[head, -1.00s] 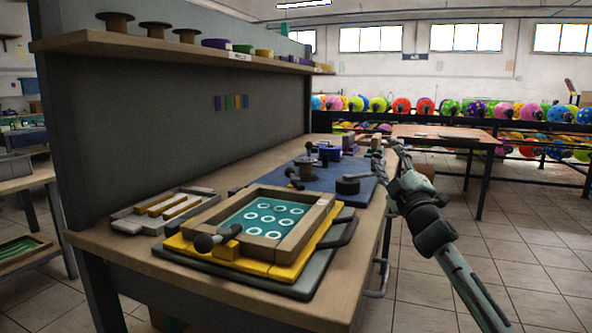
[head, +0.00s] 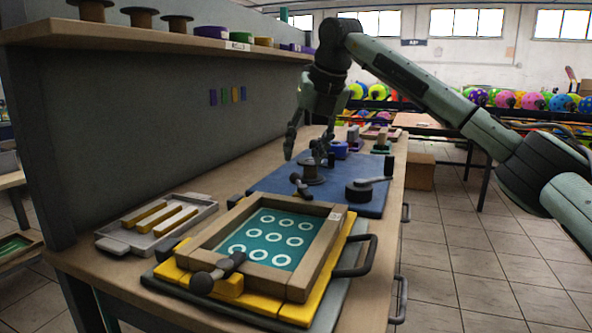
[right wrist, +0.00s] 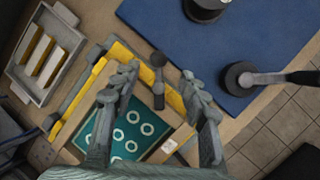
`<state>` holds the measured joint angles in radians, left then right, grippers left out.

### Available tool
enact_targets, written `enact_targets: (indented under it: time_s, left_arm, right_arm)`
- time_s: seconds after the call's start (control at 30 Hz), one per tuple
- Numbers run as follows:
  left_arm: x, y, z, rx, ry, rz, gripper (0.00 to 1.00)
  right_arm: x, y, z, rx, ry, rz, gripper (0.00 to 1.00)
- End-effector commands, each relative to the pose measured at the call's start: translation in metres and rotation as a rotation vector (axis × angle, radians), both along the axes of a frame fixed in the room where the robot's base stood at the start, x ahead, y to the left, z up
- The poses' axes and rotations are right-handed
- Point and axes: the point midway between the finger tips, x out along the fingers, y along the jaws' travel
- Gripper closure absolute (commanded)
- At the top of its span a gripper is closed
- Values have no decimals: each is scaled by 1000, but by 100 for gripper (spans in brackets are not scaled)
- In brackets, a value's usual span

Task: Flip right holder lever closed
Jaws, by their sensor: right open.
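A wooden screen frame (head: 320,256) with a teal, ring-printed panel (head: 269,239) sits on a yellow base on the bench. A black lever with a round knob (head: 301,187) stands tilted at the frame's far edge. In the right wrist view this lever (right wrist: 158,75) appears between my open fingers, apart from both. A second black lever (head: 218,273) lies over the near edge. I cannot tell which lever the task calls right. My right gripper (head: 309,155) is open and empty, pointing down above the far lever's area; it also shows in the right wrist view (right wrist: 163,88). My left gripper is out of view.
Beyond the frame lies a blue mat (head: 263,184) with a spool (head: 314,174) and a black round tool with a handle (head: 360,192). A grey tray (head: 116,235) with bars is at left. A black handle (head: 368,258) juts from the base's right side.

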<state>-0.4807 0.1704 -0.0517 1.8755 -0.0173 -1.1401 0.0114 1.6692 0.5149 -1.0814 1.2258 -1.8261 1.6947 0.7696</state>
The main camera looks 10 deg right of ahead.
Motion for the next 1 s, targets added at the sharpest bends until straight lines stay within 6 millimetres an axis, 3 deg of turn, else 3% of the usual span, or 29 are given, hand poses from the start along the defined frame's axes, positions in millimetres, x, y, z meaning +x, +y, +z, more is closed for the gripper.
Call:
enact_targets:
  time_s: [0.3, 0.7, 1.0]
  left_arm:
    - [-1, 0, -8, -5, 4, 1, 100]
    - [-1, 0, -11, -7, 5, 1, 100]
    - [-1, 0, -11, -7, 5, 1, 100]
  right_arm:
    - [19, 9, -45, 4, 3, 5, 56]
    - [23, 11, -55, 5, -1, 7, 56]
    - [23, 11, -55, 5, -1, 7, 91]
